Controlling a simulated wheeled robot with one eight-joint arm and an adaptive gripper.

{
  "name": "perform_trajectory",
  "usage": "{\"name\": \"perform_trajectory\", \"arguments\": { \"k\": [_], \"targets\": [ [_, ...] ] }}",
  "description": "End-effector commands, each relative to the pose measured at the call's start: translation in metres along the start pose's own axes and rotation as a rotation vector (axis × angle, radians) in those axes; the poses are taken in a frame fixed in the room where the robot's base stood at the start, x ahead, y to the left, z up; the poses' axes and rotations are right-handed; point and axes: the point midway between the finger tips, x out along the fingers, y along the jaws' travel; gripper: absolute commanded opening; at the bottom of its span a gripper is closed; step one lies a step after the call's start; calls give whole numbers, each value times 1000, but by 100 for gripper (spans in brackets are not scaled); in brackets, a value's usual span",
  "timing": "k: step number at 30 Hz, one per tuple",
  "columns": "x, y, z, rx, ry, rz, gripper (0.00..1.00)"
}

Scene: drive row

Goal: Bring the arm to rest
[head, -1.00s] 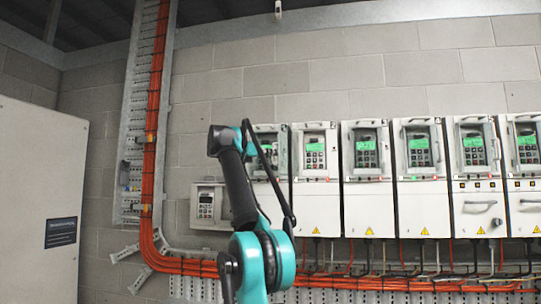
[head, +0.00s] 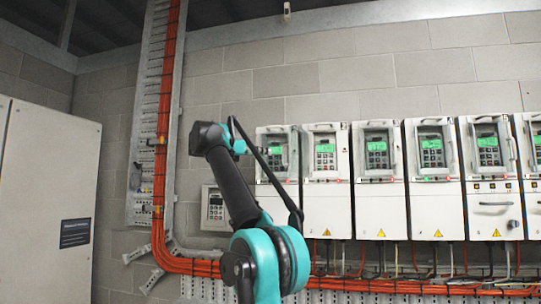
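My arm (head: 232,185) is raised in the head view, dark grey with teal joints. It rises from a large teal joint (head: 268,262) and leans up and to the left, to a dark and teal elbow (head: 212,139). A thin black cable loops down on its right side. The part of the arm beyond the elbow is mostly hidden, and I cannot make out my gripper.
A row of white drives (head: 436,205) with green displays fills the right side. A small grey keypad box (head: 213,209) sits behind the arm. Orange cables (head: 161,175) run down a metal tray and along under the drives. A pale cabinet (head: 45,205) stands at left.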

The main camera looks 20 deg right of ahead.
Motion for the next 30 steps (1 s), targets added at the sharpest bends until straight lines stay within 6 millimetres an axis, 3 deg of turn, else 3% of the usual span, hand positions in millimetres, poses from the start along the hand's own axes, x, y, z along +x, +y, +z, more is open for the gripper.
{"name": "perform_trajectory", "arguments": {
  "k": [6, 23, 26, 29, 30],
  "targets": [
    [-15, 0, 0, 0, 0, 0, 30],
    [-14, 0, -5, 11, 10, 0, 30],
    [-10, 1, -29, 65, 58, -3, 30],
    [-4, 0, -78, 177, 151, -16, 30],
    [-1, -2, -104, 234, 198, -26, 30]
  ]
}}
